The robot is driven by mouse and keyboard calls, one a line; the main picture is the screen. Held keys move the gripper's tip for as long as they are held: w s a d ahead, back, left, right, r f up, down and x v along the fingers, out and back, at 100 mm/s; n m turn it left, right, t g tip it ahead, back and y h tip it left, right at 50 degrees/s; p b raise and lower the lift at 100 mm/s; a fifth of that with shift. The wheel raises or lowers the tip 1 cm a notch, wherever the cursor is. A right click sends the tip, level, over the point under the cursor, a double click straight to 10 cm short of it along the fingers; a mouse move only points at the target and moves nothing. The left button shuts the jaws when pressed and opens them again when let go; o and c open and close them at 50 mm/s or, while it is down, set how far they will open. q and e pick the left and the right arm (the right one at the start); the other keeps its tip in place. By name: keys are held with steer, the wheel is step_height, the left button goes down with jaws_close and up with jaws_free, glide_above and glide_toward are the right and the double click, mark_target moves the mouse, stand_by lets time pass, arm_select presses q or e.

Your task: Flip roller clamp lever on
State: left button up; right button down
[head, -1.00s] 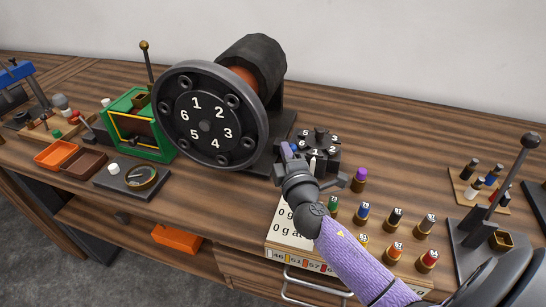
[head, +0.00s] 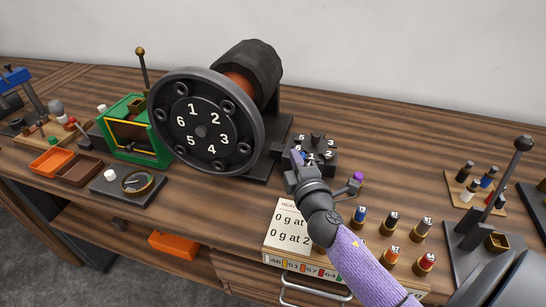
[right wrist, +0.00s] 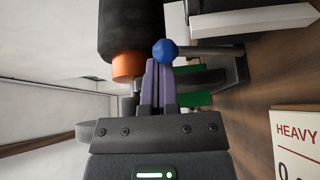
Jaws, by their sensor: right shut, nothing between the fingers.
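A blue ball knob (right wrist: 165,50) on a grey lever rod (right wrist: 210,51) shows in the right wrist view, and I take it for the roller clamp lever. My right gripper (right wrist: 158,65) is shut and empty, with its purple fingertips beside or just behind the knob; I cannot tell if they touch. In the head view my right gripper (head: 296,158) is at the front left of the dark numbered block (head: 322,158), right of the big numbered wheel (head: 201,130). The knob is not clear there. My left gripper is not in view.
Capped weights (head: 391,223) stand right of my forearm. A tall black-knobbed lever (head: 510,175) stands at the right. A green frame (head: 135,130) and a round gauge (head: 138,181) are at the left.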

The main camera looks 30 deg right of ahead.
steer(key=v, duration=0.9)
steer(key=shift+f+b, duration=0.15)
steer(key=shift+b, duration=0.25)
steer(key=shift+s+a, duration=0.2)
steer(key=shift+s, duration=0.25)
